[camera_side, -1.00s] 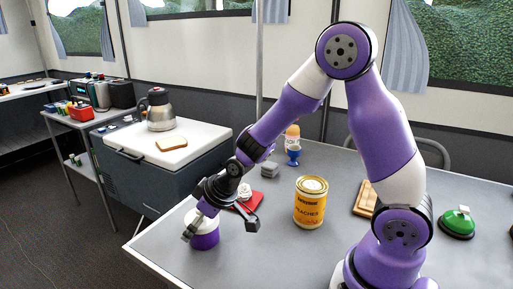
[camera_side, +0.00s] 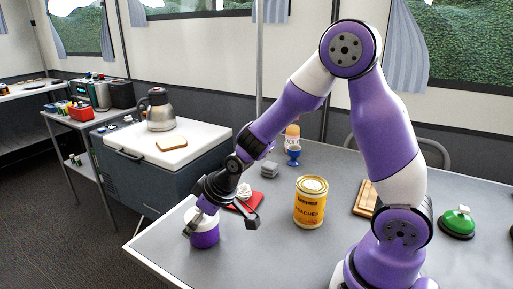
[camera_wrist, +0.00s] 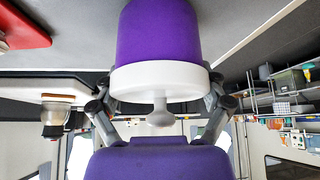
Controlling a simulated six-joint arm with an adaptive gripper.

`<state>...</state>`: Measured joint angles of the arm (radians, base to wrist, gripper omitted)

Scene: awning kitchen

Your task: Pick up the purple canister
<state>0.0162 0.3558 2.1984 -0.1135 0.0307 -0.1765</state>
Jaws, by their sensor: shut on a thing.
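The purple canister (camera_side: 205,239) has a purple body and a white lid, and stands upright near the left front edge of the grey table. In the wrist view the canister (camera_wrist: 158,35) fills the top middle, with its white lid and small knob facing my wrist. My gripper (camera_side: 203,222) reaches down over it and is shut on it, one finger at each side of the lid in the wrist view (camera_wrist: 160,88). The fingertips are partly hidden behind the lid there. Whether the canister's base is clear of the table I cannot tell.
A yellow peaches can (camera_side: 310,206) stands to the right, with a red item (camera_side: 245,199) behind my gripper. A cooler (camera_side: 160,170) stands beyond the table's left edge.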

